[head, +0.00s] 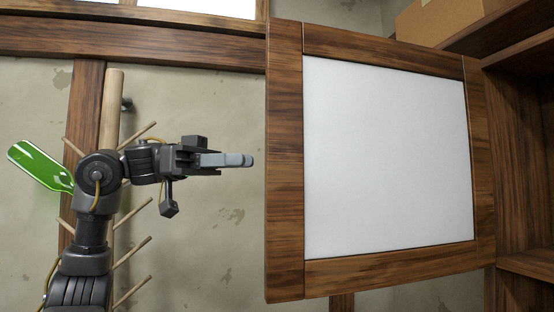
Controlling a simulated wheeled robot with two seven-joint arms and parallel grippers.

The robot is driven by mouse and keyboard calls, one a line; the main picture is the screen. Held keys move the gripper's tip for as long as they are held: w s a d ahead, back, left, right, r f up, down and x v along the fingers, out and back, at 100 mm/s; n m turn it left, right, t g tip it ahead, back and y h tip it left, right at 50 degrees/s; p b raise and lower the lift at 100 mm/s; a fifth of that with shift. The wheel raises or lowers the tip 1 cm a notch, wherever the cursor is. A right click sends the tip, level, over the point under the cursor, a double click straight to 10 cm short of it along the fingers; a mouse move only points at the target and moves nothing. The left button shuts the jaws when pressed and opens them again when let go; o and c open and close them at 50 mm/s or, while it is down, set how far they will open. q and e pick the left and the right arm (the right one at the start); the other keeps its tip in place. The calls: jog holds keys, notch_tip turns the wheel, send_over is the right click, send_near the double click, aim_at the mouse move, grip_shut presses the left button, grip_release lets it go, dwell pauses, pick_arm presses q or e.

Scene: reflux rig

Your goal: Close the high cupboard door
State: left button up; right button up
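The cupboard door (388,158) has a dark wooden frame and a white panel. It stands open, joined at its right side to the wooden cupboard (520,165), whose shelves show at the far right. My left gripper (250,160) points right, with its grey fingertips just left of the door's free edge in the picture. A narrow strip of wall shows between the tips and the door, and I see no contact. The fingers overlap side-on, so their opening is hidden. Nothing shows held in them. My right gripper is out of view.
A cardboard box (440,18) sits high at the upper right. A wooden rack with pegs (113,110) and a green bottle (42,166) are at the left, by my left arm. A wooden beam (150,42) crosses the wall above.

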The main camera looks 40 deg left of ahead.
aim_at(277, 159)
pick_arm(q)
jog(key=p+x, duration=0.1)
jog(key=x, duration=0.6)
jog(key=shift+w+d, duration=0.2)
jog(key=shift+d, duration=0.1)
grip_shut()
